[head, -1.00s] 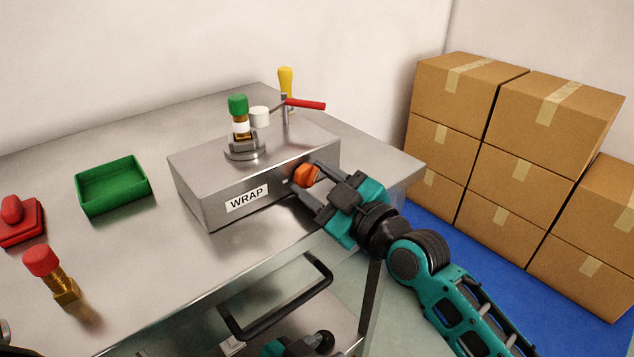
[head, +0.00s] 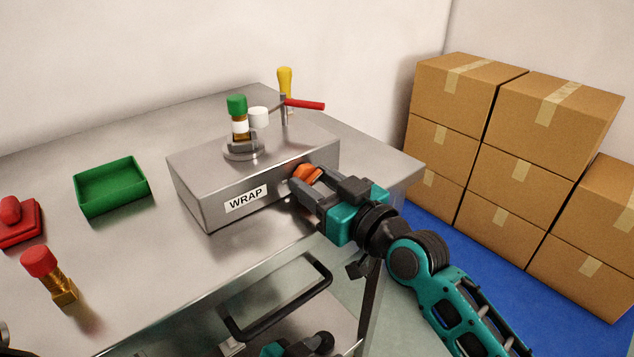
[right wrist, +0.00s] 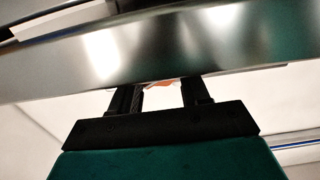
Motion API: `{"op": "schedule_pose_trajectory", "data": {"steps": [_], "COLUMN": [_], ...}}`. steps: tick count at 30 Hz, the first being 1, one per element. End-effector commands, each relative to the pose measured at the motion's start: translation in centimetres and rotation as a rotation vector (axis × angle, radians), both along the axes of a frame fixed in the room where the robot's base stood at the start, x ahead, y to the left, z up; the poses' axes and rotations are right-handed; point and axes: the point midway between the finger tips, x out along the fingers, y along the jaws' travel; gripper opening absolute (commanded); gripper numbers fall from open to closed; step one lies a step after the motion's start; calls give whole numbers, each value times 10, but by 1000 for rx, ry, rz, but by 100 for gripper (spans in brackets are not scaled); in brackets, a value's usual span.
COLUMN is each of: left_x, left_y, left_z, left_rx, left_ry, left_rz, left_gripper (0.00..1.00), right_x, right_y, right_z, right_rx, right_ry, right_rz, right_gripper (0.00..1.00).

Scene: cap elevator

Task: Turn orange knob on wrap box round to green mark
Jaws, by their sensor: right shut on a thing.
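The grey wrap box (head: 210,185) stands on the metal table with its "WRAP" label (head: 246,198) on the front face. The orange knob (head: 306,173) is at the right end of that face. My right gripper (head: 304,182) is shut on the knob, its fingers at the knob's sides. In the right wrist view a sliver of orange knob (right wrist: 160,84) shows between the fingers (right wrist: 160,95). I cannot make out a green mark; the gripper hides part of the area around the knob. A green-capped vial (head: 238,118) stands upright in a round holder on the box. My left gripper is not clearly in view.
A white roller and a red lever (head: 304,104) are on and behind the box. A green tray (head: 111,187), a red-capped brass piece (head: 50,275) and a red block (head: 18,222) are on the left. Cardboard boxes (head: 520,150) stand at the right. A black handle (head: 285,305) juts from the table front.

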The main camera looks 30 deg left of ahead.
Motion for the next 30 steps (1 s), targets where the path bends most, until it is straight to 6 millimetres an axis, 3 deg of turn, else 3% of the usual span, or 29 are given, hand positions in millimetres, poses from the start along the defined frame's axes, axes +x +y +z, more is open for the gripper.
{"op": "schedule_pose_trajectory", "data": {"steps": [20, 21, 24, 30], "left_x": [-1, -1, -1, -1], "left_y": [0, 0, 0, 1], "left_z": [0, 0, 0, 0], "left_rx": [1, 1, 1, 3], "left_ry": [2, 2, 2, 2], "left_rz": [-1, -1, -1, -2], "left_gripper": [43, 43, 43, 43], "right_x": [-3, -3, -3, -2], "right_y": [2, 2, 2, 1], "right_z": [-2, -2, -2, -1], "right_rx": [29, 28, 28, 30], "right_ry": [80, 79, 79, 77], "right_rz": [7, 7, 6, 4], "right_gripper": [15, 47, 54, 54]}}
